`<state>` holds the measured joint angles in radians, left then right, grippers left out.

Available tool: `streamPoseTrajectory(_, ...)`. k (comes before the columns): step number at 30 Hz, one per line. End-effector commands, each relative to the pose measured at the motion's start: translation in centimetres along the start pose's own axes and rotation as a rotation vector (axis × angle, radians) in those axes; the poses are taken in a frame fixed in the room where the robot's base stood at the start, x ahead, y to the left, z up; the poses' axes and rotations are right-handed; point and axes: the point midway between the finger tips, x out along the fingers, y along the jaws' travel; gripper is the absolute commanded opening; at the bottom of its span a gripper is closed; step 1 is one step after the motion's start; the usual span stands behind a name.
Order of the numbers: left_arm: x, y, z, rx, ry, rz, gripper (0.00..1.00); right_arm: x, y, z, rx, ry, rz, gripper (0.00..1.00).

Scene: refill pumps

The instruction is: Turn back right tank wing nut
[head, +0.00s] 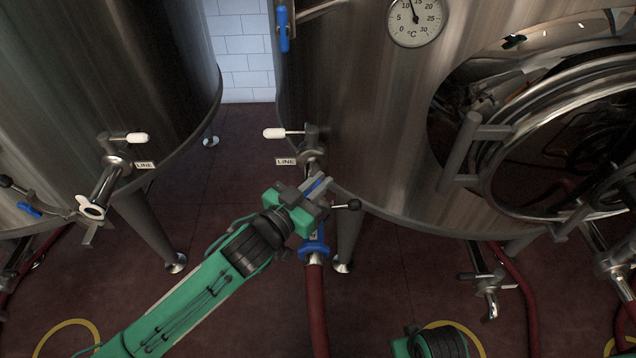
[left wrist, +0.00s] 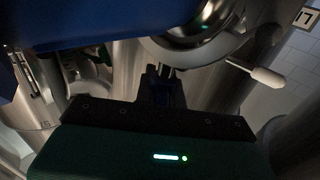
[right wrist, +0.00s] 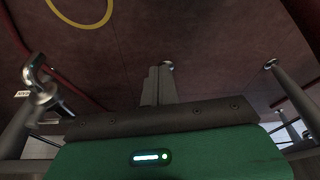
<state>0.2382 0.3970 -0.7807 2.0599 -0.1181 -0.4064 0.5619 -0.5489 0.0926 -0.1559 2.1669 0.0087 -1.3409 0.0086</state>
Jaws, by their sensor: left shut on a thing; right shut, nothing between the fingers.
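The right tank (head: 340,110) has an outlet valve (head: 312,152) with a white-tipped handle (head: 275,133) above a LINE label. My left gripper (head: 318,188) is at this outlet, just below the valve, shut on the wing nut, of which a blue part shows between the fingers. The fingers hide most of the nut and clamp. A black-knobbed lever (head: 350,204) sticks out to the right. In the left wrist view the fingers (left wrist: 165,75) reach up beneath the metal outlet. My right gripper (right wrist: 160,82) is shut and empty, over the floor in the right wrist view.
A blue coupling (head: 314,248) with a red hose (head: 316,300) hangs below the outlet. The left tank (head: 110,80) has its own valve, open clamp ring (head: 92,209) and blue wing nut (head: 28,209). Steel legs and an open round hatch (head: 560,140) flank the space. Floor between tanks is clear.

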Motion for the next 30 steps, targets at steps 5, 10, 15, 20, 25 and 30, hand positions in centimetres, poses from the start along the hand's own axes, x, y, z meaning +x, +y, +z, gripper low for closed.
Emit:
streamPoseTrajectory(5,0.0,0.0,-0.1,0.003,-0.002,0.024,0.00,-0.2,0.0,-0.1,0.000,0.002,0.000,0.00)
streamPoseTrajectory(10,0.0,0.0,-0.3,0.004,-0.003,0.087,0.00,2.4,-0.1,0.7,0.001,-0.033,-0.001,0.00)
streamPoseTrajectory(15,0.0,0.1,-0.3,0.007,-0.004,0.177,0.00,4.7,-0.1,1.8,0.001,-0.064,-0.001,0.00)
streamPoseTrajectory(20,-0.1,0.2,-0.3,0.008,-0.003,0.274,0.00,6.7,0.0,3.0,0.000,-0.088,-0.001,0.00)
streamPoseTrajectory(25,-0.1,0.3,-0.3,0.010,-0.002,0.374,0.00,9.1,0.2,4.2,-0.004,-0.090,0.003,0.00)
streamPoseTrajectory(30,-0.1,0.5,-0.3,0.009,-0.001,0.472,0.00,10.6,0.4,5.1,-0.007,-0.090,0.006,0.00)
